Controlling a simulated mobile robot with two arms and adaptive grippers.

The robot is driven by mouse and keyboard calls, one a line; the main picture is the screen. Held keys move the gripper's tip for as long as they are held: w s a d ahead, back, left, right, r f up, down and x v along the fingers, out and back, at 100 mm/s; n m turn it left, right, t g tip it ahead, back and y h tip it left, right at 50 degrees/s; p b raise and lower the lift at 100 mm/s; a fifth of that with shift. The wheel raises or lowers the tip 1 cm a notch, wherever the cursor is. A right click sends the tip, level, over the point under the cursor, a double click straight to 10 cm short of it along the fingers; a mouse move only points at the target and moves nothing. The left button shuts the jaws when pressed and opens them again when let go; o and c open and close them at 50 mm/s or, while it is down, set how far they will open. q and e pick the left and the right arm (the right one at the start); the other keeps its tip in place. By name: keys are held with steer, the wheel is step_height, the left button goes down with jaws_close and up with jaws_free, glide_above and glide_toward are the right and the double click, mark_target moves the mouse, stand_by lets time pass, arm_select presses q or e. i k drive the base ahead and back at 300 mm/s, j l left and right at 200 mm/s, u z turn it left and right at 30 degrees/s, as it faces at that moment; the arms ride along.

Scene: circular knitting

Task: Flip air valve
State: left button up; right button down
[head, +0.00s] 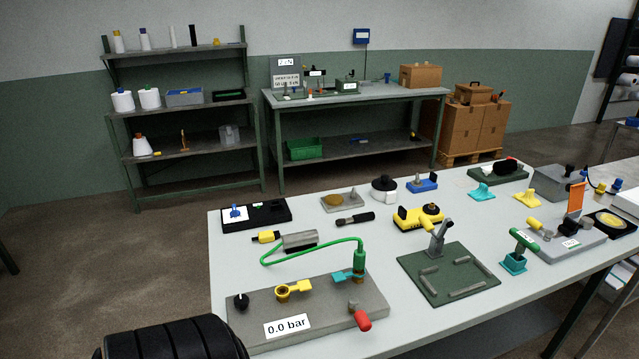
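A grey panel (330,325) near the front edge of the table carries a label (288,326) reading "0.0 bar". On it are a black knob (241,301), a yellow lever (293,290) on a brass fitting, a teal lever (348,275) and a red-capped fitting (360,317) at the front right. The yellow and teal levers lie about flat. A green hose (310,241) runs from a green upright coupling (359,260) beside the teal lever. I cannot tell which part is the air valve. No fingers of either gripper show.
A black ribbed body (175,340) fills the lower left corner in front of the table. Right of the panel stand a dark green plate (448,273) with a grey lever and a teal stand (514,263) with a green handle. Tools and parts cover the table's back.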

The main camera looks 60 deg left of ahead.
mark_target(362, 321)
steer(key=i+u, duration=0.2)
steer(key=u, duration=0.3)
steer(key=i+u, duration=0.2)
steer(key=u, duration=0.3)
steer(key=i+u, duration=0.2)
steer(key=u, duration=0.25)
steer(key=i+l+u, duration=0.15)
steer(key=u, duration=0.35)
steer(key=k+j, duration=0.25)
